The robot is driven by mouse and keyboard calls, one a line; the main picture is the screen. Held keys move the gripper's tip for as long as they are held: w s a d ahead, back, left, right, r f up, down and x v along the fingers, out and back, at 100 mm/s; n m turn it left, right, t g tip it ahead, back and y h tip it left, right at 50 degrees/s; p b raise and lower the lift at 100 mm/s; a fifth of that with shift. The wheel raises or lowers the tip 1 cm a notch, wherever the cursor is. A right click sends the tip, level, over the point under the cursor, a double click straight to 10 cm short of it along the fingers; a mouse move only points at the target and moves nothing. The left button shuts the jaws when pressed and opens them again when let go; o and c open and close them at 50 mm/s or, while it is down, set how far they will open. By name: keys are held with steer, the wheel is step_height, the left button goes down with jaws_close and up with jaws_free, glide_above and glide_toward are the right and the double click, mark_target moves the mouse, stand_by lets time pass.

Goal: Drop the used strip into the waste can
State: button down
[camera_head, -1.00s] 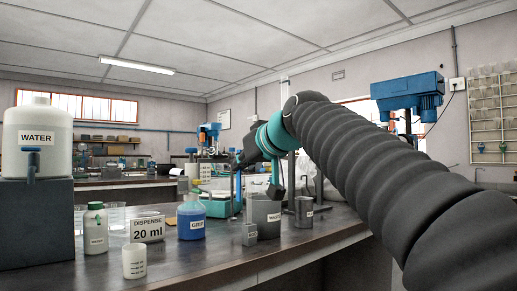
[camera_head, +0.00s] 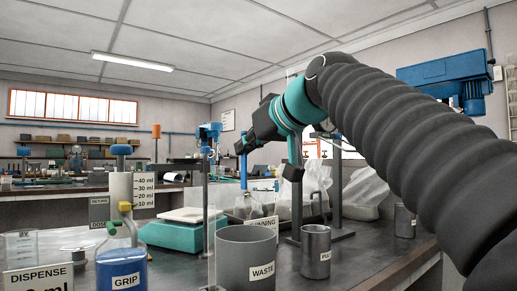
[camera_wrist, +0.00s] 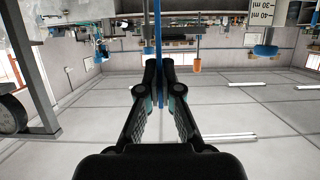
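The waste can is an open grey cylinder labelled WASTE (camera_head: 231,268), standing on the dark bench in the head view. My gripper (camera_head: 240,146) is above and beyond its rim in the picture. A thin blue strip (camera_head: 243,172) hangs upright below the fingertips, its lower end higher in the picture than the can's rim. In the wrist view the fingers of my gripper (camera_wrist: 158,72) close together on the blue strip (camera_wrist: 158,22). I cannot tell whether the strip is directly over the can. The can's inside is mostly hidden.
A smaller grey cup (camera_head: 316,254) stands right of the can. A blue GRIP bottle (camera_head: 122,270) stands left, with a teal balance (camera_head: 172,236) behind it. A metal stand (camera_head: 297,205) and clear bags (camera_head: 365,195) are behind on the right.

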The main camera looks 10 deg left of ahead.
step_height(320, 180, down, 11)
steer(key=b, duration=0.1)
steer(key=shift+w+b, duration=0.3)
steer(key=shift+w, duration=0.15)
stand_by(0.5)
steer(key=c, duration=1.2)
jaws_free()
steer(key=shift+a, duration=0.1)
steer(key=shift+c, duration=0.2)
steer(key=shift+r, duration=0.15)
